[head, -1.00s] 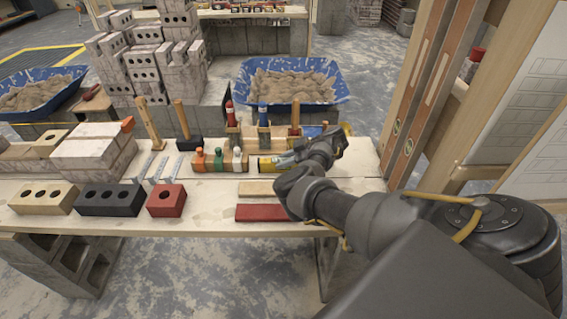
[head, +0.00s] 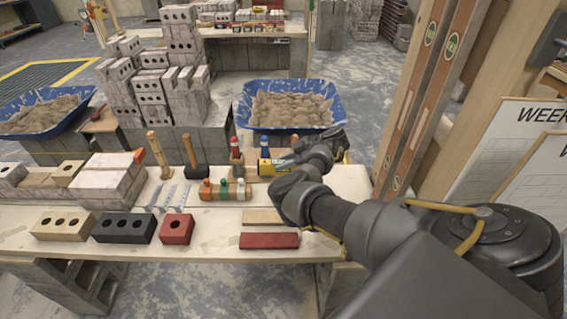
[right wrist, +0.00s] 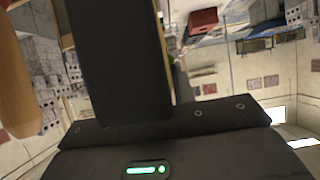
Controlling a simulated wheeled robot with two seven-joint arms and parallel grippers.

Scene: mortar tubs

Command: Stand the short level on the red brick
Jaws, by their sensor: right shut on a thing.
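The short level, a yellow bar (head: 270,166), is held by my right gripper (head: 287,163) above the back part of the table, with its left end sticking out. The gripper is shut on it; the fingertips are partly hidden by the wrist. In the right wrist view a dark gripper part (right wrist: 115,60) fills the middle, and I cannot make out the level. My left gripper is not in view.
A black brick (head: 124,228) and a tan brick (head: 63,227) stand left of the red one. A flat red bar (head: 269,240) lies right, with bare table between.

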